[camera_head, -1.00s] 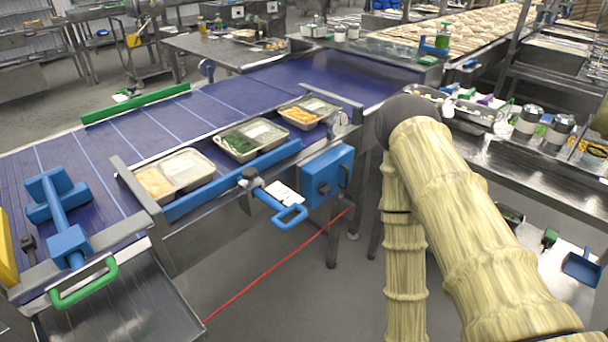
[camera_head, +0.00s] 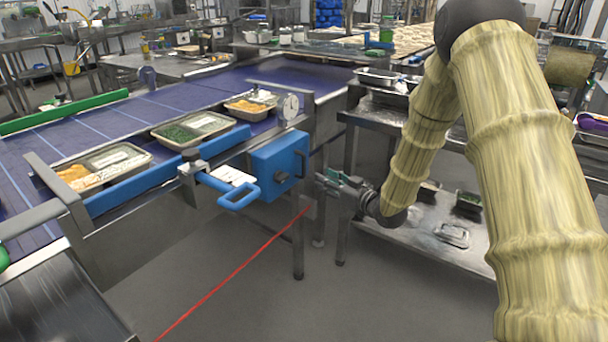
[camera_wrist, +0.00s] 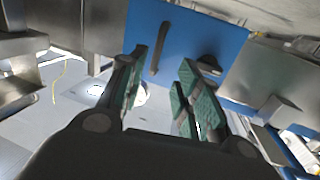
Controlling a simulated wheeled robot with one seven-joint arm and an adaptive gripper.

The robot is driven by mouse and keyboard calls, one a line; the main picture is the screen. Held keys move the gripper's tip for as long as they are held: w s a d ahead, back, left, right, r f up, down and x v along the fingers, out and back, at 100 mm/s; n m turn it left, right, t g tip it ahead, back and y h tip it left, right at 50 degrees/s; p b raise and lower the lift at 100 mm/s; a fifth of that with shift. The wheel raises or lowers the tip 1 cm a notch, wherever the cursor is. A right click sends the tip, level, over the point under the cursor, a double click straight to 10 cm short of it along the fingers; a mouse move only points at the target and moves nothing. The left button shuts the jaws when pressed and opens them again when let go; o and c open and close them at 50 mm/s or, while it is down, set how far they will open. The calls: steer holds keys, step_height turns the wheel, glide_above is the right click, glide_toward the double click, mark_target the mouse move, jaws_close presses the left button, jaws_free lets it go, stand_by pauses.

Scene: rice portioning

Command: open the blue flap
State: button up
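A blue box-like panel (camera_head: 268,158) is fixed to the side of the conveyor frame, with a dark round knob on its front and a dark handle (camera_head: 301,163) on its right side. My gripper (camera_head: 322,180) is just right of this panel, apart from it, pointing left toward it. In the wrist view, the blue panel (camera_wrist: 190,32) fills the upper middle, with a dark bar handle (camera_wrist: 160,48) and a dark knob beyond the fingers. The green-padded fingers of my gripper (camera_wrist: 160,92) are spread apart with nothing between them. The panel looks closed.
A blue lever handle (camera_head: 238,196) juts out left of the panel. Several food trays (camera_head: 195,130) sit along the purple conveyor (camera_head: 165,100). A steel table (camera_head: 440,248) with small containers stands to the right.

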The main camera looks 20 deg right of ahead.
mark_target(305, 162)
steer(key=shift+n+y, duration=0.3)
steer(key=x, duration=0.3)
steer(key=r+x, duration=0.1)
steer(key=x, duration=0.3)
steer(key=r+b+x, duration=0.1)
steer(key=x, duration=0.3)
steer(key=shift+w+d, duration=0.3)
jaws_close()
